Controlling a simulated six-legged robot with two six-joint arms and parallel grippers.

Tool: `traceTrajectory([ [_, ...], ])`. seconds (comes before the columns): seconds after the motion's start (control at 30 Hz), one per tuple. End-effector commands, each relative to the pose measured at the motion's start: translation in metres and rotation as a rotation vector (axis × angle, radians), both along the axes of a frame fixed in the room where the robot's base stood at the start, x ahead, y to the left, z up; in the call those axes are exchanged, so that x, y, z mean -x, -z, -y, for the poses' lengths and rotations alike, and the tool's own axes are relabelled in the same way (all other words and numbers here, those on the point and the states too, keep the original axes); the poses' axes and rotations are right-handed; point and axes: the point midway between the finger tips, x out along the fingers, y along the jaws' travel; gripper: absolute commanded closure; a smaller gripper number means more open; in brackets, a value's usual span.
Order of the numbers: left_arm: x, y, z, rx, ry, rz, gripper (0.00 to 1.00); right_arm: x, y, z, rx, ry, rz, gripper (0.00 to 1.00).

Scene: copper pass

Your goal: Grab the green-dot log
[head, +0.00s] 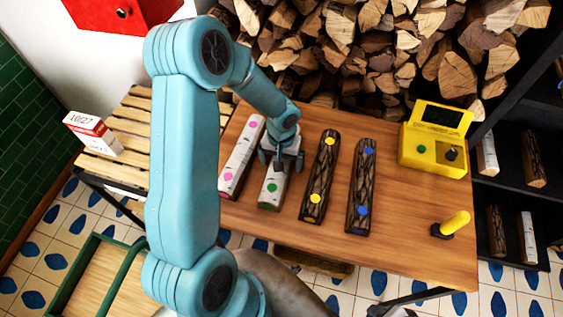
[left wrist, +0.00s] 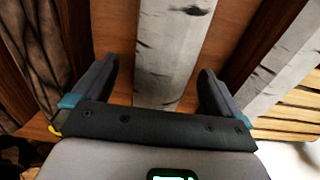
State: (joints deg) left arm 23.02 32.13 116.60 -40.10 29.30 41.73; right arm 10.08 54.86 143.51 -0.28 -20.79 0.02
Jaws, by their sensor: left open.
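The green-dot log (head: 272,192) is a pale birch log with a green dot on its near end, lying on the wooden table. My left gripper (head: 281,160) is over its middle and hides much of it. In the left wrist view the pale log (left wrist: 172,50) runs between the two open fingers of the gripper (left wrist: 160,88), with a gap on each side. My right gripper is not in view.
A pink-dot birch log (head: 240,160) lies close on the left. A yellow-dot dark log (head: 319,178) and a blue-dot dark log (head: 361,188) lie on the right. A yellow box (head: 433,148) and yellow-handled lever (head: 453,223) stand at the table's right.

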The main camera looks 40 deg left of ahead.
Motion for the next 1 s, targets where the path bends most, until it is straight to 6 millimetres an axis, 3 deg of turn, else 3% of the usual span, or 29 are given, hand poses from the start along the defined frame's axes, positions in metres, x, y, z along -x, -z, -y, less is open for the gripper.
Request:
traceTrajectory([
  [0.2, -0.001, 0.02, -0.002, 0.0, -0.002, 0.001, 0.0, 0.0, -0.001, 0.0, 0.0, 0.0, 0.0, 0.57],
  [0.97, -0.001, 0.024, -0.001, 0.0, -0.002, 0.001, 0.0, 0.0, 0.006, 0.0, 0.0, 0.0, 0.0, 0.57],
  [1.0, -0.001, 0.023, -0.001, 0.0, -0.002, 0.001, 0.03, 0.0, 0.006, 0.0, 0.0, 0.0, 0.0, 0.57],
])
